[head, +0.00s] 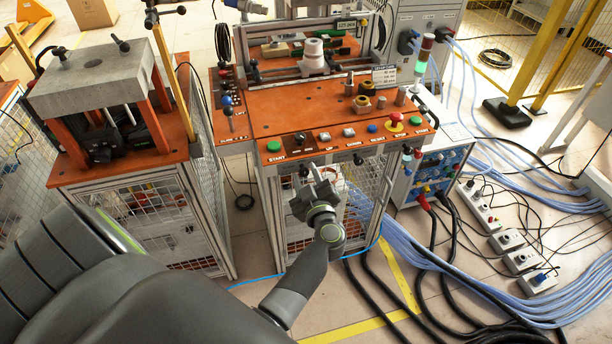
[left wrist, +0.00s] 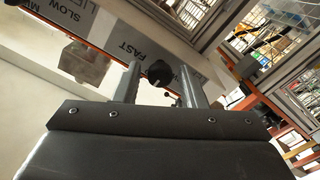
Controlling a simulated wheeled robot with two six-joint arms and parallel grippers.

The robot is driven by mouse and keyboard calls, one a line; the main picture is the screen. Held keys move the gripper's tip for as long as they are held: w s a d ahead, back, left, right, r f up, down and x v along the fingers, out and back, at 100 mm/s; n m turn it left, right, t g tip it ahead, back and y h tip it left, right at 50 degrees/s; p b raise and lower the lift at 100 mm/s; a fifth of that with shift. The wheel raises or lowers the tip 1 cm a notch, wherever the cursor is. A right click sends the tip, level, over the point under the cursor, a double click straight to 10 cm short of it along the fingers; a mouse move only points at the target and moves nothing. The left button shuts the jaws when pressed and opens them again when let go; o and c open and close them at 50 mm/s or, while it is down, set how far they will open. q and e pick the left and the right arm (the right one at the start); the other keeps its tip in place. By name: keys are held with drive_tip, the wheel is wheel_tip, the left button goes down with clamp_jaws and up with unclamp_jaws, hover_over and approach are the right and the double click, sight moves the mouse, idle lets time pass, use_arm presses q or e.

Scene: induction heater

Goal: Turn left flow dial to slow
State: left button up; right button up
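The left flow dial, a small black round knob (left wrist: 159,73), shows in the left wrist view between the two fingertips of my left gripper (left wrist: 160,85). A gap shows on each side, so the fingers look open and not closed on it. The grey label strip beside the knob (left wrist: 125,45) reads SLOW and FAST. In the head view my left gripper (head: 313,180) is just in front of the heater's front panel, below the green START button (head: 273,146). Another black dial (head: 358,159) sits farther right on the panel front. The knob's pointer direction cannot be made out.
The orange heater table (head: 270,115) carries buttons, a red emergency stop (head: 396,118) and metal parts. A press stand (head: 95,80) is at the left. Blue hoses and black cables (head: 480,270) lie on the floor at the right.

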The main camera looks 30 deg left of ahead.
use_arm(q)
drive_tip(key=c, duration=0.7)
use_arm(e)
drive_tip(key=shift+w, duration=0.25)
use_arm(q)
drive_tip(key=shift+n, duration=0.3)
drive_tip(key=shift+c, duration=0.2)
use_arm(e)
drive_tip(key=shift+r, duration=0.1)
use_arm(q)
drive_tip(key=n, duration=0.2)
drive_tip(key=shift+n, duration=0.3)
drive_tip(key=n, duration=0.2)
drive_tip(key=shift+n, duration=0.3)
drive_tip(key=n, duration=0.5)
drive_tip(key=shift+b, duration=0.35)
drive_tip(key=shift+n, duration=0.5)
use_arm(e)
drive_tip(key=shift+w+a+f, duration=0.1)
drive_tip(key=shift+a+f, duration=0.05)
drive_tip(key=shift+f, duration=0.35)
use_arm(q)
drive_tip(key=o, duration=1)
